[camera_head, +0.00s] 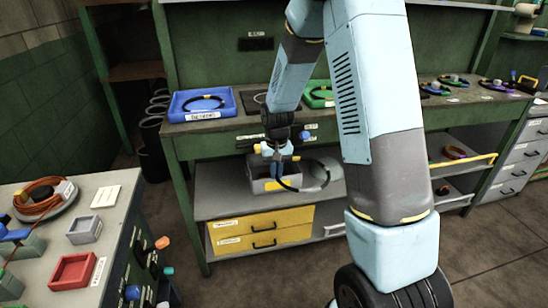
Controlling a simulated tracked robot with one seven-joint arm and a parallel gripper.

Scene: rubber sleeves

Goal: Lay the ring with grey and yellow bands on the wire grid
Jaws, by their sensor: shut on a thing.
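My gripper (279,177) points down in front of the workbench, above the lower shelf. It is shut on a dark, thin ring (298,190), which curves out to the right of the fingers. The ring's band colours are too small to make out, so I cannot tell for certain that it is the grey and yellow one. Behind it, a grey box (257,184) and a rounded grey item stand on the lower shelf. I cannot clearly pick out the wire grid; my arm hides part of the bench top.
A blue tray (177,112) with a black ring stands on the bench top at left, and a green tray (316,99) sits partly behind my arm. Yellow drawers (262,230) are below the shelf. A grey side table (100,195) with a red tray (73,271) fills the lower left.

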